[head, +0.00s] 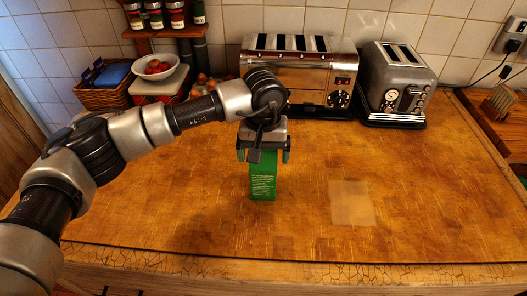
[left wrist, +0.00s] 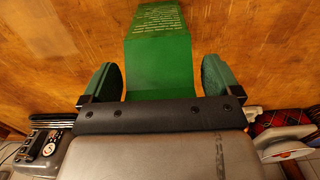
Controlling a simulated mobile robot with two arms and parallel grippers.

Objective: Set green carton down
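The green carton (head: 263,185) with pale print stands upright on the wooden counter, near its middle. My left gripper (head: 263,156) is above it, pointing down, with one finger on each side of the carton's top. In the left wrist view the carton (left wrist: 160,62) lies between the two green-padded fingers of the gripper (left wrist: 162,80). Narrow gaps show between the fingers and the carton, so the gripper looks open around it. The carton's upper part is partly hidden by the gripper in the head view. My right gripper is not in view.
A pale square patch (head: 352,203) marks the counter (head: 430,190) right of the carton. A wide toaster (head: 300,75) and a smaller toaster (head: 396,82) stand at the back. A wicker basket (head: 103,96) and a white bowl (head: 157,72) are at back left. The front right is clear.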

